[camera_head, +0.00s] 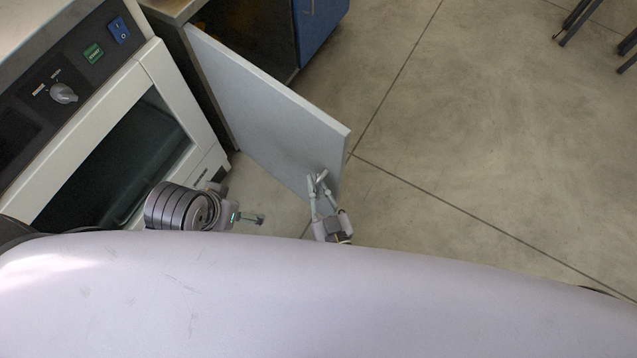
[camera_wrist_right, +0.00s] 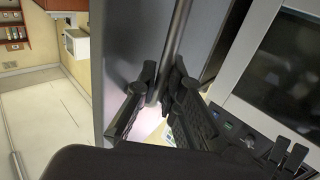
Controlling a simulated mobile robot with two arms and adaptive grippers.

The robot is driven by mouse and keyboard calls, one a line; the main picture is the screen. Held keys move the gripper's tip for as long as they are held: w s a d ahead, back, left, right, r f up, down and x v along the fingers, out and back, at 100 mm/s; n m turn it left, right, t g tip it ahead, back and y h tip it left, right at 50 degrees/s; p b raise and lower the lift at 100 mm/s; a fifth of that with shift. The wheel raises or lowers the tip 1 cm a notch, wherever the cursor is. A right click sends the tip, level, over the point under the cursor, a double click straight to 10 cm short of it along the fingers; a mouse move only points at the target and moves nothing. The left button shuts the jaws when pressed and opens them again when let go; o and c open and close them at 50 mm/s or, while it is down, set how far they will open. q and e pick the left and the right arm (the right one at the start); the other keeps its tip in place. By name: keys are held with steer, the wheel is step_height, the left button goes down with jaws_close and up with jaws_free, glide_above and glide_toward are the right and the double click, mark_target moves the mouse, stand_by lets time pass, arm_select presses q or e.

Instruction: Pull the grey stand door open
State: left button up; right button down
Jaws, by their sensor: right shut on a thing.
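The grey stand door (camera_head: 265,105) stands swung out from the stand, at an angle over the floor. Its bar handle (camera_head: 321,175) is near the door's free edge. My right gripper (camera_head: 318,180) is shut on this handle. In the right wrist view the handle (camera_wrist_right: 180,35) runs up between the fingers of the right gripper (camera_wrist_right: 163,88), in front of the shaded door panel (camera_wrist_right: 125,45). My left gripper (camera_head: 256,218) is left of the right one, in front of the incubator and apart from the door. Its jaws are too small to judge.
The white incubator (camera_head: 165,85) with a dark window and a knob panel stands at the left. A blue cabinet (camera_head: 318,25) is beyond the door at the top. The concrete floor (camera_head: 470,140) to the right is clear, with dark chair or stool legs (camera_head: 575,22) at the far corner.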

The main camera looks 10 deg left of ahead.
steer(key=c, duration=1.7)
jaws_free()
steer(key=v, duration=1.2)
